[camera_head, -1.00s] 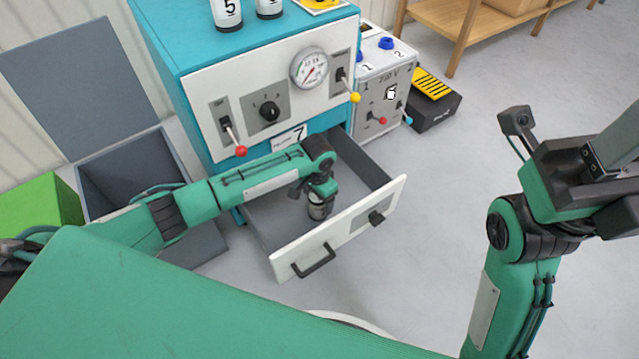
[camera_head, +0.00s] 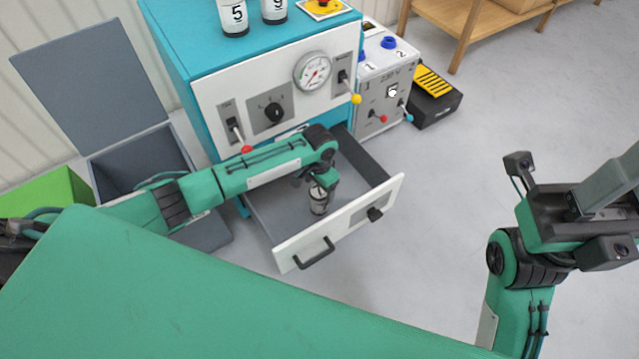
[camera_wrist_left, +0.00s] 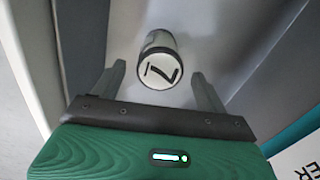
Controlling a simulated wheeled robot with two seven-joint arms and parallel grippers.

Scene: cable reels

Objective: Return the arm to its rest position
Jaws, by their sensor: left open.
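My left arm reaches in from the left over the open drawer (camera_head: 283,254). My left gripper (camera_head: 323,181) points down there, open. A dark and white can (camera_head: 319,202) stands in the drawer just below it. In the left wrist view the can's pale top with a black 7 (camera_wrist_left: 161,71) shows beyond and between the spread fingers of my left gripper (camera_wrist_left: 162,84). No finger visibly grips it. My right arm is bent at the right edge; its gripper end (camera_head: 590,205) is partly cut off and its jaw state is unclear.
The drawer juts from a teal cabinet (camera_head: 180,75) with a gauge, knob and levers. Two numbered cans (camera_head: 233,18) stand on top. A grey open-lidded bin (camera_head: 140,165) and a green box (camera_head: 50,195) are left.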

